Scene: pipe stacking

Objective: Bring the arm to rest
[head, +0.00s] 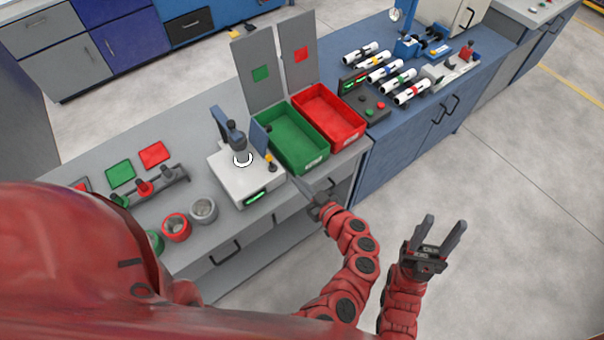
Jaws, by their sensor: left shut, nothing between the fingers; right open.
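My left gripper (297,183) is shut and empty. Its fingers point up and left, near the front edge of the grey bench, just right of the white device and below the green bin. I cannot tell whether it is over the bench edge or in front of it. My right gripper (445,222) is open and empty. It is held up over the bare floor, right of the benches, with its two fingers apart and pointing up. It touches nothing.
A white device (232,180) with a white ring stands on the grey bench (190,125). Beside it are a green bin (287,143) and a red bin (330,117). White pipes (385,73) lie on the blue bench. The floor (520,200) at right is clear.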

